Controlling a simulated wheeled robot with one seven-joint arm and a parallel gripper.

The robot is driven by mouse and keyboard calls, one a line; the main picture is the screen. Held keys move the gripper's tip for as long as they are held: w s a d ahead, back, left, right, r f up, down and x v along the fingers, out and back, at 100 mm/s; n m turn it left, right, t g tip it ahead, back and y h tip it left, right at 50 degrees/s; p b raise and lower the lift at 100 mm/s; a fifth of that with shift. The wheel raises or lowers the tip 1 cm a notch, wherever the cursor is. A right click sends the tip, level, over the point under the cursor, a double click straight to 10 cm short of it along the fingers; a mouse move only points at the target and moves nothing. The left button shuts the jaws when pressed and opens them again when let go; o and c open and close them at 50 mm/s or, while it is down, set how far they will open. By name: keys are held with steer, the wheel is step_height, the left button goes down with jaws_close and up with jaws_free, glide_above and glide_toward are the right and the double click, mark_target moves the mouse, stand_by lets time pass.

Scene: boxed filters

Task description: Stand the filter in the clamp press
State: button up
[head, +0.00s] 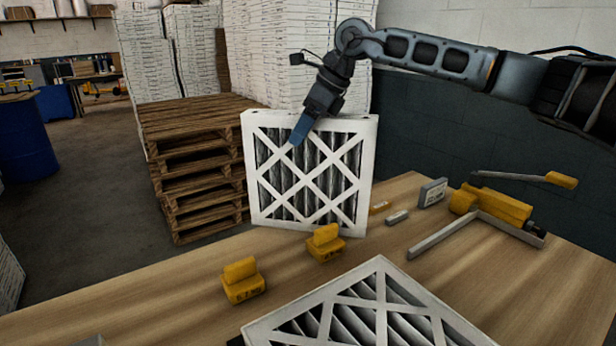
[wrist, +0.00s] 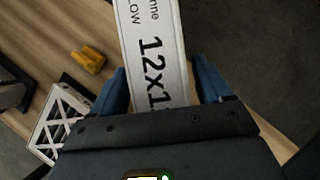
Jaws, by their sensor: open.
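A white-framed pleated filter (head: 306,178) stands upright on the wooden table near its far edge. My gripper (head: 300,130) is at its top edge, with one blue finger in front of its near face. In the wrist view the filter's printed top edge (wrist: 150,45) lies between the two blue fingers of my gripper (wrist: 160,88), which are open with gaps on both sides. A yellow and grey lever device (head: 498,206), which looks like the clamp press, is at the right of the table. A second filter (head: 378,310) lies at the front, partly out of view.
Two yellow weight blocks (head: 243,281) (head: 325,243) sit in front of the standing filter. Small grey and yellow pieces (head: 397,217) and a grey box (head: 432,192) lie to its right. Wooden pallets (head: 195,165) and stacked boxes are behind. The left of the table is mostly clear.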

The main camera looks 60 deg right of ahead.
steer(key=shift+c, duration=0.3)
steer(key=shift+f, duration=0.1)
steer(key=c, duration=1.3)
jaws_close()
steer(key=shift+r, duration=0.2)
